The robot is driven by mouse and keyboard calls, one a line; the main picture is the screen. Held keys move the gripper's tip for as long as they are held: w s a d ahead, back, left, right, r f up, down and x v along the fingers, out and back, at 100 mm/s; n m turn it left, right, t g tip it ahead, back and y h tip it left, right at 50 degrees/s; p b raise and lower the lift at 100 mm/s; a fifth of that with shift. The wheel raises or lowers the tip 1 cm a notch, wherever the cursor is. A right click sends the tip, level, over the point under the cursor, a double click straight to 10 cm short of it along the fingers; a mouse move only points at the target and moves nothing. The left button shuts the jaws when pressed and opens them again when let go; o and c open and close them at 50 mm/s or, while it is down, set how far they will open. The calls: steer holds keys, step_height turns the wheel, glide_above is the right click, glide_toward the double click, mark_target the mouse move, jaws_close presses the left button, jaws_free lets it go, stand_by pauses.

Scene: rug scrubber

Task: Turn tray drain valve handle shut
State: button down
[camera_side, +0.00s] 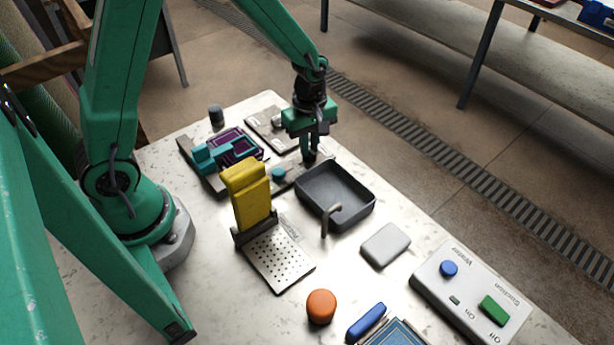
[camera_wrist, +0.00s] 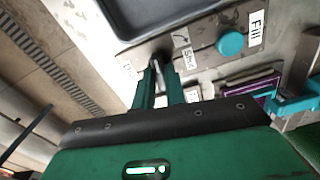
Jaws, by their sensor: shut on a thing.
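The dark grey tray (camera_side: 364,211) sits right of centre on the pale bench, and its edge shows at the top of the wrist view (camera_wrist: 125,30). A plate (camera_wrist: 200,45) beside the tray bears a small dark drain valve handle (camera_wrist: 158,58), a curved arrow and a "Shut" label (camera_wrist: 188,57). My gripper (camera_side: 310,152) points down at the tray's far-left corner. In the wrist view its green fingers (camera_wrist: 160,75) are shut on the handle, which they partly hide. The handle's exact angle is hard to tell.
A teal knob (camera_wrist: 230,43) by a "Fill" label (camera_wrist: 257,27) is close to the handle. A yellow upright piece (camera_side: 249,195), a bent spout (camera_side: 329,216) and a purple-and-teal fixture (camera_side: 222,152) stand nearby. A control box (camera_side: 470,293) is at the right.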

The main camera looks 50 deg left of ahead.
steer(key=m, duration=1.2)
steer(key=shift+r, duration=0.1)
steer(key=shift+m, duration=2.1)
steer(key=c, duration=1.4)
jaws_free()
steer(key=shift+c, duration=0.2)
